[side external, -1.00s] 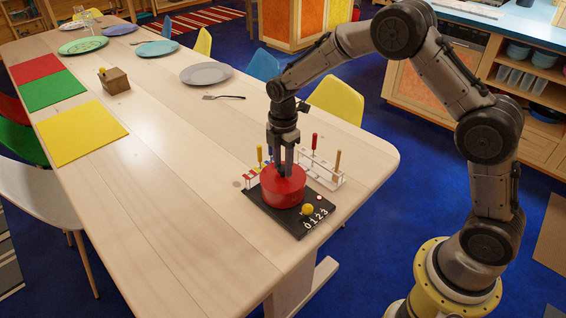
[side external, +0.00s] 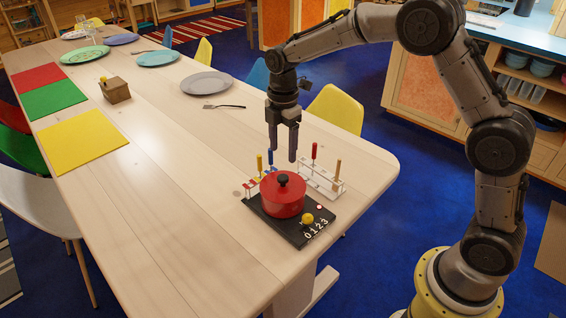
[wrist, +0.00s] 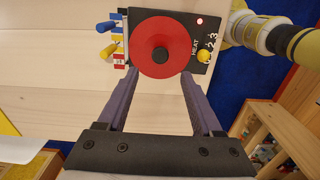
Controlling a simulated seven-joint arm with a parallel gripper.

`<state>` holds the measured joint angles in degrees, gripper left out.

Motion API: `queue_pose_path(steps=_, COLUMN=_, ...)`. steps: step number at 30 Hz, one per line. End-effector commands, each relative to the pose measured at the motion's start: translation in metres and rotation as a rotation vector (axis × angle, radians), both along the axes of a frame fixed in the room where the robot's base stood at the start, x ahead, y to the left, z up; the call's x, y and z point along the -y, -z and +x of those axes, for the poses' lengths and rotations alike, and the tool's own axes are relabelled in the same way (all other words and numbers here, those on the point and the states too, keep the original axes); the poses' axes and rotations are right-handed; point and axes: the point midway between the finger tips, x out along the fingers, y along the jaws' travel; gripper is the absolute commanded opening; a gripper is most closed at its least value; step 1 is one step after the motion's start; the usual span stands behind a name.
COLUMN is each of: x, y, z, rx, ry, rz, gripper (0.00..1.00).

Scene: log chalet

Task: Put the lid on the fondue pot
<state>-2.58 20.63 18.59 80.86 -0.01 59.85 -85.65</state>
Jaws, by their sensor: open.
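The red fondue pot (side external: 283,203) stands on a black heater base with a yellow knob, near the table's end. Its red lid (side external: 283,185) with a black knob sits on top of the pot and looks level. In the wrist view the lid (wrist: 145,38) shows as a full red disc with the black knob at its centre, covering the pot's opening. My gripper (side external: 283,158) is open and empty, above and slightly behind the lid, apart from it. In the wrist view my gripper's two fingers (wrist: 158,75) are spread, with bare table between them.
The black heater (side external: 300,233) has a lit red light. White racks hold coloured fondue forks on both sides of the pot: the left rack (side external: 253,183) and the right rack (side external: 322,178). A fork (side external: 224,106) and grey plate (side external: 207,83) lie farther back.

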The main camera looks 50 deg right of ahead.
Motion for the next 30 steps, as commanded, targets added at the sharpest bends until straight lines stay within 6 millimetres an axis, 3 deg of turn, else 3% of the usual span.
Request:
queue_pose_path(steps=6, x=0.0, y=-0.029, z=0.0, rx=0.001, ry=0.0, rz=0.0, gripper=0.67)
queue_pose_path(steps=17, x=0.001, y=-0.046, z=-0.008, rx=0.016, ry=0.042, rz=0.002, gripper=0.67)
queue_pose_path(steps=20, x=0.003, y=-0.069, z=-0.028, rx=0.055, ry=0.153, rz=0.006, gripper=0.67)
queue_pose_path(steps=23, x=0.007, y=-0.099, z=-0.063, rx=0.114, ry=0.329, rz=0.023, gripper=0.67)
queue_pose_path(steps=27, x=0.012, y=-0.13, z=-0.122, rx=0.197, ry=0.61, rz=0.069, gripper=0.67)
queue_pose_path(steps=30, x=0.015, y=-0.142, z=-0.165, rx=0.253, ry=0.809, rz=0.116, gripper=0.67)
